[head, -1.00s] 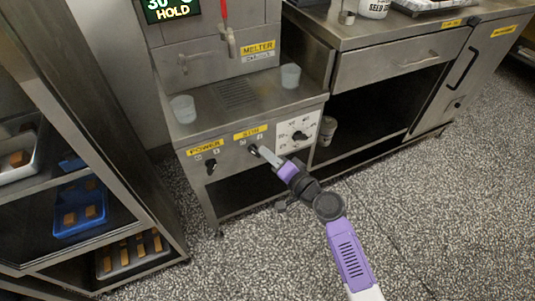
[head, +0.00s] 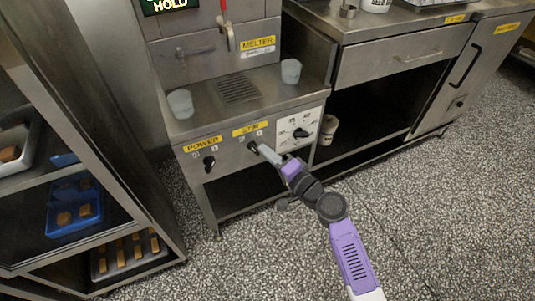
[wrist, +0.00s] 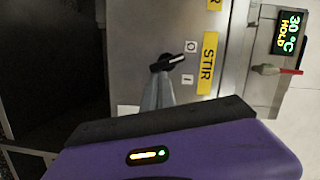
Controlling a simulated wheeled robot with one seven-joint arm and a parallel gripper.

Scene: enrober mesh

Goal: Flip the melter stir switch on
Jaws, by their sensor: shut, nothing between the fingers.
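The stir switch is a small black rotary knob under the yellow STIR label (head: 250,129) on the melter's front panel (head: 228,160). In the wrist view the switch (wrist: 166,63) has its light-tipped pointer between the O and I marks, nearer the O. My gripper (head: 261,149) is shut and empty, with its fingertips at the knob. In the wrist view my gripper's fingers (wrist: 157,88) reach up to the knob's near side and appear to touch it; firm contact cannot be told. The fingers cover part of the knob in the head view.
The black power switch (head: 209,162) is left of the stir switch, and a white dial plate (head: 299,131) is to its right. Two cups (head: 181,103) (head: 291,71) stand on the melter's ledge. A rack with trays (head: 75,207) stands at left. The floor in front is clear.

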